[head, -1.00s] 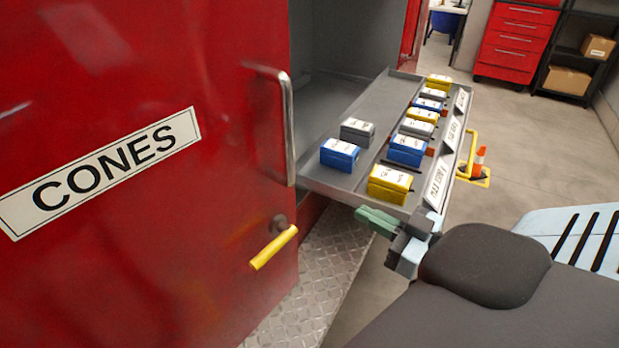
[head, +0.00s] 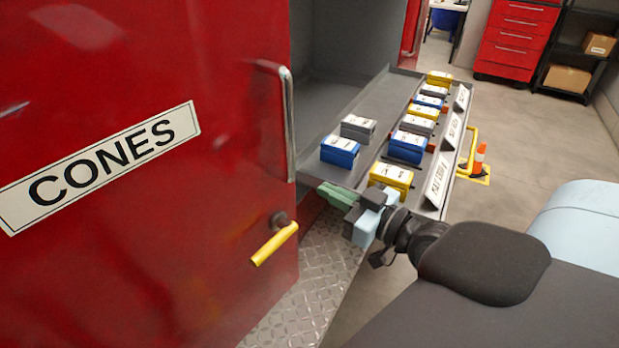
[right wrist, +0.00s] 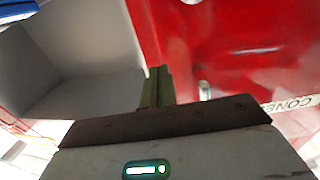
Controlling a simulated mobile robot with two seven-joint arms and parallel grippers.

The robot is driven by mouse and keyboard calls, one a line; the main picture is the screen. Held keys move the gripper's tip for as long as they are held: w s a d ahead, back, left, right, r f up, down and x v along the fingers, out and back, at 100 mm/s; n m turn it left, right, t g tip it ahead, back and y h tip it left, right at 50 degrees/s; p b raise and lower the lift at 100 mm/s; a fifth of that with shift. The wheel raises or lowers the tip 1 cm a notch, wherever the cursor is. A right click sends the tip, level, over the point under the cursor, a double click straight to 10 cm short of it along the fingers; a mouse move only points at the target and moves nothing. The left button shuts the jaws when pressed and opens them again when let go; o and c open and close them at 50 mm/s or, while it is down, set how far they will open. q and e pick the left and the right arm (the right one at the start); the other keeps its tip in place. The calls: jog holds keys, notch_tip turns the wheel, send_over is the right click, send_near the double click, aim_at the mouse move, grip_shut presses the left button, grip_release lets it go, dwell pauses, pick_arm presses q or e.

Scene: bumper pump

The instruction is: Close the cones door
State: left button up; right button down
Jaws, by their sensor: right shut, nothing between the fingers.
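The red cones door (head: 190,190) stands open at the left of the head view, with a white CONES label (head: 100,165), a long grey vertical handle (head: 289,125) and a yellow lever (head: 273,244). My right gripper (head: 330,192) is shut and empty. Its green fingers are just right of the door's edge, in front of the near end of the pulled-out tray. In the right wrist view the green fingers (right wrist: 158,86) lie over the door's edge in the picture, with the red door (right wrist: 225,45) to their right. I cannot tell whether they touch it. My left gripper is out of view.
A grey tray (head: 345,176) with several blue, yellow and grey boxes sticks out of the compartment right of the door. A diamond-plate step (head: 318,285) lies below. An orange cone (head: 479,158) stands beyond the tray. Open floor (head: 535,140) lies to the right.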

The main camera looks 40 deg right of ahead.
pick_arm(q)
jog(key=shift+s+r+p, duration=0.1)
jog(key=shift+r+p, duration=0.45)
pick_arm(e)
jog(key=x, duration=0.5)
jog(key=shift+w+a, duration=0.1)
jog(key=shift+w, duration=0.3)
